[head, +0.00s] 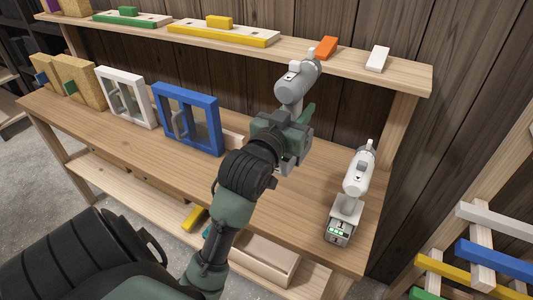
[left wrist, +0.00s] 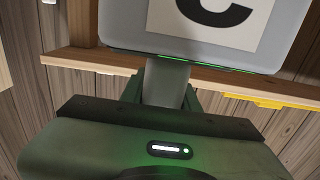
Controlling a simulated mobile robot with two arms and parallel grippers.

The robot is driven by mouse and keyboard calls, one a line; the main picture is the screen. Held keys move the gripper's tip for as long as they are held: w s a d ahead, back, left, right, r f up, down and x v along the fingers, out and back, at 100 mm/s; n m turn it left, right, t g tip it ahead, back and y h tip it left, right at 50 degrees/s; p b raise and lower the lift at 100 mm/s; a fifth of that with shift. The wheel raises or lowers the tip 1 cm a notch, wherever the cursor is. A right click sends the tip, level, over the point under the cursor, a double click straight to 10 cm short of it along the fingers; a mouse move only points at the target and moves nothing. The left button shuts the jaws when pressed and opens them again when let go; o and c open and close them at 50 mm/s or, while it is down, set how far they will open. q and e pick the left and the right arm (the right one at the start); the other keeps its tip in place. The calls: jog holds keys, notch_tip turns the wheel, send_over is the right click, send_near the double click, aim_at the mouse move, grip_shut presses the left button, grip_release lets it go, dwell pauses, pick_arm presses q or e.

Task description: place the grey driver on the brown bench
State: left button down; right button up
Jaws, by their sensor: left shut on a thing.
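The grey driver (head: 296,82) is held upright-ish above the brown bench (head: 300,200), its head overlapping the upper shelf in the head view. My left gripper (head: 293,112) is shut on the driver's handle, and its fingers hide part of it. In the left wrist view the driver's grey body (left wrist: 280,45) with a white lettered label fills the top, and its handle (left wrist: 166,82) runs down between the fingers of the left gripper (left wrist: 165,100). My right gripper is not in view.
A white driver (head: 358,172) stands on the bench's right end. Blue (head: 188,118) and white (head: 125,97) framed panels and wooden blocks stand along the left. The upper shelf (head: 400,74) holds coloured blocks. The bench's front middle is clear. A rack with coloured bars (head: 490,262) is at right.

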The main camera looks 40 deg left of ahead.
pick_arm(q)
notch_tip(320, 180, down, 19)
dwell(0.6)
jog(key=shift+f, duration=0.15)
jog(key=c, duration=1.2)
grip_release()
jog(key=shift+f, duration=0.2)
jog(key=shift+o, duration=0.8)
jog(key=shift+s, duration=0.1)
jog(key=shift+d, duration=0.1)
jog(key=shift+s+r, duration=0.1)
